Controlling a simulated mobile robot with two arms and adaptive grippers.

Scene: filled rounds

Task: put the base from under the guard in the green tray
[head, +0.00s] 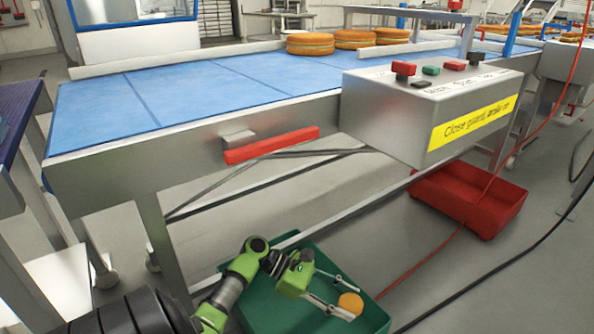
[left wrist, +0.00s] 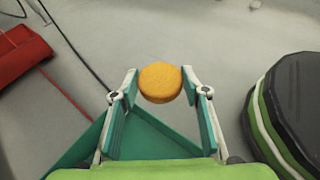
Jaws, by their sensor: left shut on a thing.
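The base, a small round golden-orange sponge (head: 350,304), is held between the fingertips of my left gripper (head: 345,300). In the left wrist view the base (left wrist: 160,82) sits between the two pads of the left gripper (left wrist: 160,88), which is shut on it. The green tray (head: 262,309) stands on the floor below the conveyor, and my left forearm reaches across it. In the head view the base overlaps the tray's right side. In the left wrist view the tray (left wrist: 150,140) shows behind the fingers, with floor behind the base. My right gripper is not in view.
A blue conveyor (head: 190,92) runs above the tray, carrying several filled rounds (head: 310,44). A steel control box (head: 400,110) with buttons and a yellow "Close guard" label juts out. A red crate (head: 470,200) stands right on the floor. A red cord and black cable cross the floor.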

